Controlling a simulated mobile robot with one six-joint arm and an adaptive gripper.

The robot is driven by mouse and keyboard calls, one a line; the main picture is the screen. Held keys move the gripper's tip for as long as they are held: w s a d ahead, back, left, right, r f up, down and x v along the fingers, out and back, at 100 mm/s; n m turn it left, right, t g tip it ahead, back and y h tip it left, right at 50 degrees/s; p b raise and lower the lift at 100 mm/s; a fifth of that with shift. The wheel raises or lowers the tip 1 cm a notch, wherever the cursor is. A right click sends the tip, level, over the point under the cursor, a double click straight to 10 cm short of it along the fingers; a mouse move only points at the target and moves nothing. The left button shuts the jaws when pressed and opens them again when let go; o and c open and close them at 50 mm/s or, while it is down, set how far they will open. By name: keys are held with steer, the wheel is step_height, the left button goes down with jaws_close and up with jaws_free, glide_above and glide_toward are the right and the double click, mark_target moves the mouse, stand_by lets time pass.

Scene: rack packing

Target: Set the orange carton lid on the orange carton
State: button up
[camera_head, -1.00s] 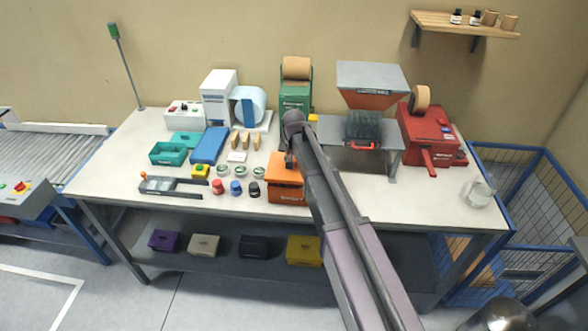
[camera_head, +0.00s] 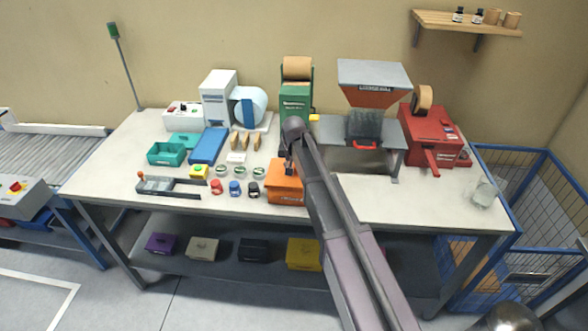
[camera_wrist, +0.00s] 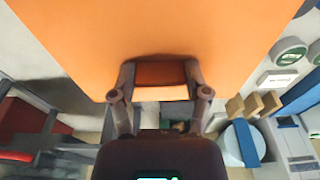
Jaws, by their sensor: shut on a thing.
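The orange carton lid (camera_wrist: 160,30) fills the upper part of the wrist view as a flat orange panel. My gripper (camera_wrist: 160,82) is shut on its darker orange handle (camera_wrist: 160,73), one finger on each side. In the head view my gripper (camera_head: 289,163) points down at the orange lid (camera_head: 283,170). The orange carton (camera_head: 290,197) stands under the lid at the front middle of the table, with a label on its front. The lid looks lined up over the carton. I cannot tell whether it is fully seated. My arm hides the right side.
Small jars (camera_head: 235,188) and a grey fixture (camera_head: 165,186) stand left of the carton. A green dispenser (camera_head: 296,105) and a grey hopper machine (camera_head: 372,85) stand behind. The table's front right (camera_head: 420,205) is clear, apart from a glass jar (camera_head: 483,194).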

mark_target(294, 176)
steer(key=shift+f+b, duration=0.45)
steer(key=shift+f, duration=0.15)
steer(key=o, duration=1.1)
steer(key=shift+r, duration=0.2)
steer(key=shift+r+p, duration=0.7)
steer(key=shift+p, duration=0.15)
steer(key=r+p, duration=0.3)
steer(key=s+r+p, duration=0.1)
steer(key=r+p, duration=0.7)
steer(key=shift+s+r, duration=0.2)
steer(key=shift+s, duration=0.2)
